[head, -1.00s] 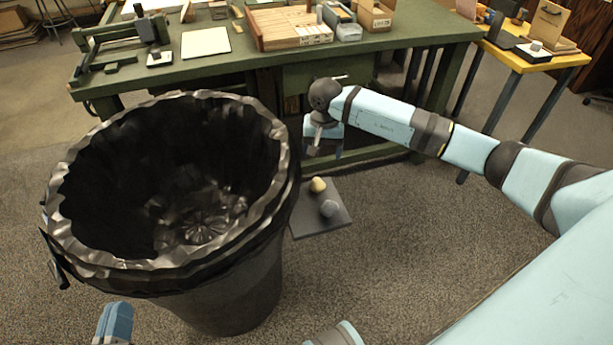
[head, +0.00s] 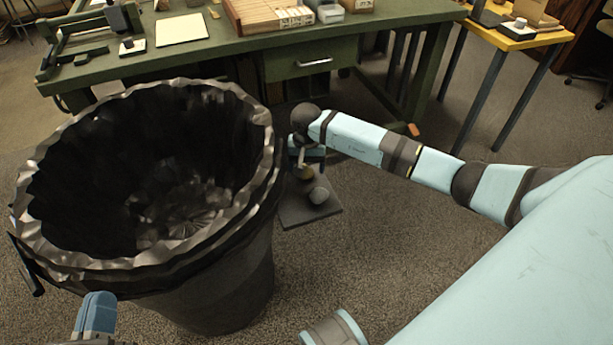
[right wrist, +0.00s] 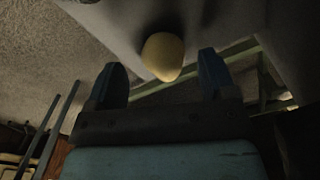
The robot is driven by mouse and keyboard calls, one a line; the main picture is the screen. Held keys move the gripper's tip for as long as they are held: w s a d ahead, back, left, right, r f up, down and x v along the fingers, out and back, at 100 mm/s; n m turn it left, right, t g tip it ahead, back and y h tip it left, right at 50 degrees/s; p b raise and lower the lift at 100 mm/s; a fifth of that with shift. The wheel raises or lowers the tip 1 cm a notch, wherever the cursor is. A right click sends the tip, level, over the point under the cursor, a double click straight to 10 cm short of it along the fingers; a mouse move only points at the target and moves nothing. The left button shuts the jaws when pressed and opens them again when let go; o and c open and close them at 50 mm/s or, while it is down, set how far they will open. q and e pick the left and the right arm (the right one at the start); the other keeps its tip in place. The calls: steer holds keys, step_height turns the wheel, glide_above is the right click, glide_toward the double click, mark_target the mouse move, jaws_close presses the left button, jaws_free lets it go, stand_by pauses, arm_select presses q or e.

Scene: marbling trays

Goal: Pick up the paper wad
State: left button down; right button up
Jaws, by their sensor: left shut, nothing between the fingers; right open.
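Two small lumps lie on a dark flat mat (head: 295,215) on the floor: a yellowish lump (head: 306,173) and a grey lump (head: 319,195). I cannot tell for certain which is the paper wad. My right gripper (head: 304,160) is over the mat's far side, at the yellowish lump and partly hiding it. In the right wrist view, the right gripper (right wrist: 162,70) is open, with the yellowish lump (right wrist: 163,55) lying ahead between the lines of its fingertips, not gripped. My left gripper (head: 97,312) is shut and empty at the bottom left, in front of the bin.
A large bin (head: 225,290) with a black liner stands just left of the mat. A green workbench (head: 235,60) stands behind, with boxes and tools on top. A yellow table (head: 525,40) is at the back right. The carpet right of the mat is clear.

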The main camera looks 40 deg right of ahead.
steer(key=shift+f, duration=0.75)
steer(key=c, duration=1)
steer(key=shift+r, duration=0.1)
